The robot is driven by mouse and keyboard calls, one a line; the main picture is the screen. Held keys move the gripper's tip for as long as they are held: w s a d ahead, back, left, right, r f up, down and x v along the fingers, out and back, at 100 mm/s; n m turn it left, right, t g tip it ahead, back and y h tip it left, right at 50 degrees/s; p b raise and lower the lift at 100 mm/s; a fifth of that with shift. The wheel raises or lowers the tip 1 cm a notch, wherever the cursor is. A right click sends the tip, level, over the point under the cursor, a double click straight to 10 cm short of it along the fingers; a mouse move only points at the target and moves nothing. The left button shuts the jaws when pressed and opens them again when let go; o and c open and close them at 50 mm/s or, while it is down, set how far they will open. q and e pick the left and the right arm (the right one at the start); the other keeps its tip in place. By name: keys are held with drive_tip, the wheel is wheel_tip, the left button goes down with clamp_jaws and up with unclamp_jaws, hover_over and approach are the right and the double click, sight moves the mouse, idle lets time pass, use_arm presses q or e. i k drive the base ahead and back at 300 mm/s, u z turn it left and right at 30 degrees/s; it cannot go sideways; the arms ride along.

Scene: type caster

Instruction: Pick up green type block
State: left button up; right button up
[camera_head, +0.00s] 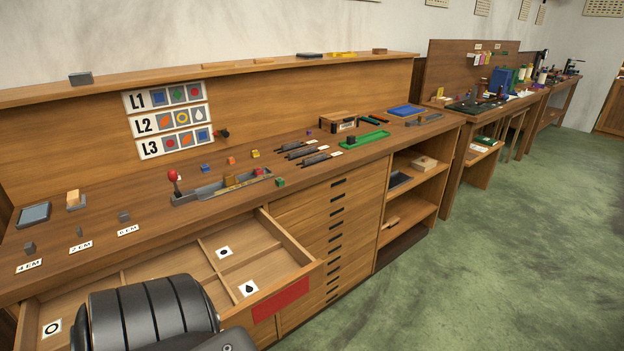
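The small green type block (280,182) sits on the workbench, close to the bench's front edge. It is just right of the right end of the grey metal caster (205,193) with the red-knobbed lever. A dark rounded link of my own arm fills the lower left of the view, over the open drawer. It is well apart from the green block. Neither of my grippers is in view.
Blue (205,167), orange (231,160) and yellow (255,153) blocks stand behind the caster. An open drawer (285,285) juts out below the bench front. Dark tools (300,150) and a green tray (365,140) lie to the right.

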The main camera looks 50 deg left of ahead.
sight(280, 181)
drive_tip(key=i, duration=2.9)
drive_tip(key=u, duration=3.05)
